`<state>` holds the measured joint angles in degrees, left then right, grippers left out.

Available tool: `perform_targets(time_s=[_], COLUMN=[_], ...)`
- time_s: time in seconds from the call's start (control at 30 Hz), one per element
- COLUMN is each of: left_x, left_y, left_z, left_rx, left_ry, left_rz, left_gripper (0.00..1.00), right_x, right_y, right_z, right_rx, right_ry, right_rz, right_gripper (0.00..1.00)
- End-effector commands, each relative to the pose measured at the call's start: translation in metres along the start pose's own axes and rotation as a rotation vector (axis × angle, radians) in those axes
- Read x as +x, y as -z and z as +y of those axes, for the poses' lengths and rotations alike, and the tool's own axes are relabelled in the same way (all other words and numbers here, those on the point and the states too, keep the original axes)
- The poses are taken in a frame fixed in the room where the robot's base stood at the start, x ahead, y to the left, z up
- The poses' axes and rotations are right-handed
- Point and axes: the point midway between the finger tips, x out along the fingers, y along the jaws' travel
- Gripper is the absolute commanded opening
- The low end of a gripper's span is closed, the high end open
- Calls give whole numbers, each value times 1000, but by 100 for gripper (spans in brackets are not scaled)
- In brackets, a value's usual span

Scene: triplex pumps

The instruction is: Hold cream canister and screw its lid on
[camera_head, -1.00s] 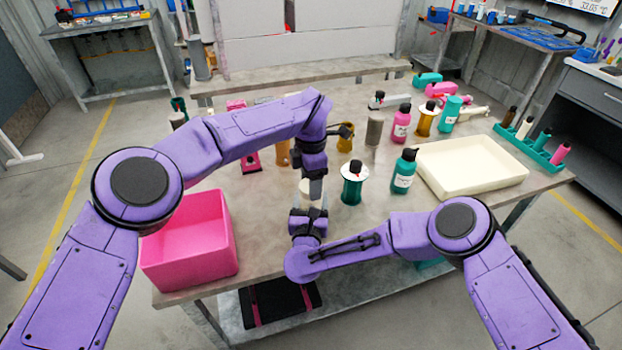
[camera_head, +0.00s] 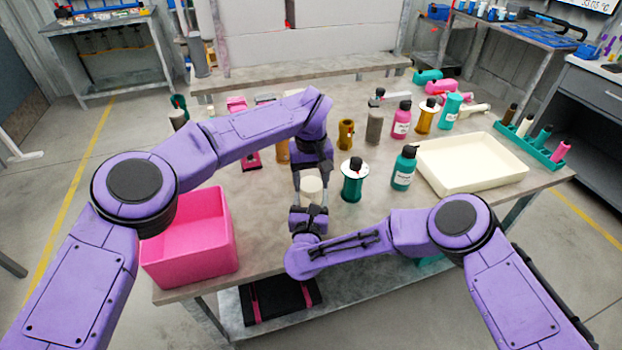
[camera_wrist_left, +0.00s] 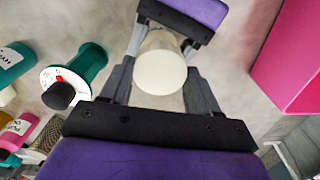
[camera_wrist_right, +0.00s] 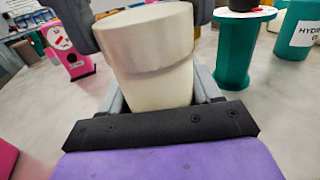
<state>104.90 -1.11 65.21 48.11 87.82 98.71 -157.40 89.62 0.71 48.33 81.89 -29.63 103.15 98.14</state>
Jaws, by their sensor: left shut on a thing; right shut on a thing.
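The cream canister (camera_wrist_right: 155,88) stands upright between my two grippers, near the front middle of the table. Its wider cream lid (camera_wrist_right: 145,38) sits on top; it also shows from above in the left wrist view (camera_wrist_left: 161,70). I cannot tell how tightly it is seated. My left gripper (camera_head: 312,180) comes from the far side and is shut on the lid, one finger on each side. My right gripper (camera_head: 309,208) comes from the near side and is shut on the canister body below. Its fingers also show in the right wrist view (camera_wrist_right: 158,98).
A teal spool-shaped part (camera_head: 353,187) stands close to the right, with a teal bottle (camera_head: 403,172) beyond it. A pink bin (camera_head: 190,248) is at the left front. A cream tray (camera_head: 470,185) lies at the right. Several bottles and pump parts stand farther back.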

Motion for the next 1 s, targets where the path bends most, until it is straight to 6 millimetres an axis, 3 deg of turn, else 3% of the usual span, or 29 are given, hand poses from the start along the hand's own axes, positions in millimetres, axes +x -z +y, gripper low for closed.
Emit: perform_targets(time_s=[0.33, 0.37, 0.4, 0.43, 0.73, 1.0], left_x=[-1, -1, -1, -1, -3, -39], left_y=[0, 0, 0, 0, 0, 0], left_z=[0, 0, 0, 0, 0, 0], left_rx=[47, 46, 46, 46, 45, 43], left_ry=[-1, -1, -1, -1, -1, -1], left_rz=[1, 1, 1, 1, 1, 1], left_gripper=[32, 68, 81, 87, 87, 87], right_x=[0, 0, 0, 0, 0, 0], right_y=[1, 1, 1, 1, 1, 1], right_z=[0, 0, 0, 0, 0, 0], right_rx=[-1, -1, -1, -1, -1, -1], right_ry=[-1, -1, -1, -1, -1, -1], right_rz=[1, 1, 2, 2, 2, 1], right_gripper=[0, 0, 0, 0, 0, 0])
